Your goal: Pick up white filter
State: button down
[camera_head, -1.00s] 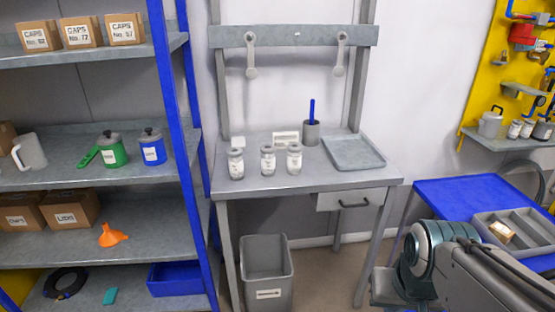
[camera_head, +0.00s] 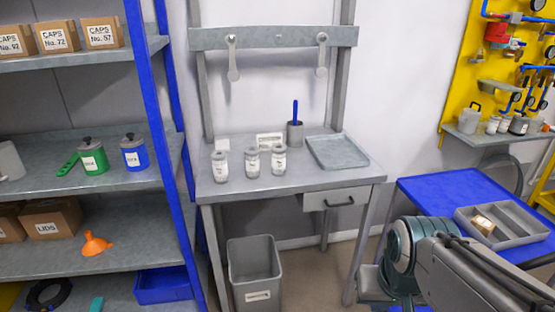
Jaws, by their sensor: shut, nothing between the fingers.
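I cannot make out a white filter for certain in this view. Three small labelled jars (camera_head: 251,163) with pale contents stand in a row on the grey workbench (camera_head: 290,186); what they hold is too small to tell. My arm (camera_head: 430,262) reaches in at the lower right, in front of the blue table. My gripper's fingers do not show.
A grey divided tray (camera_head: 501,240) with a small tan item sits on the blue table (camera_head: 440,189). A grey bin (camera_head: 255,275) stands under the bench. Shelving (camera_head: 75,200) with boxes and cans fills the left. A yellow tool panel (camera_head: 470,95) is at right.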

aim_at(220, 165)
jog(key=u, duration=0.55)
jog(key=i, duration=1.35)
jog(key=u, duration=1.05)
jog(key=i, duration=0.3)
jog(key=u, duration=0.05)
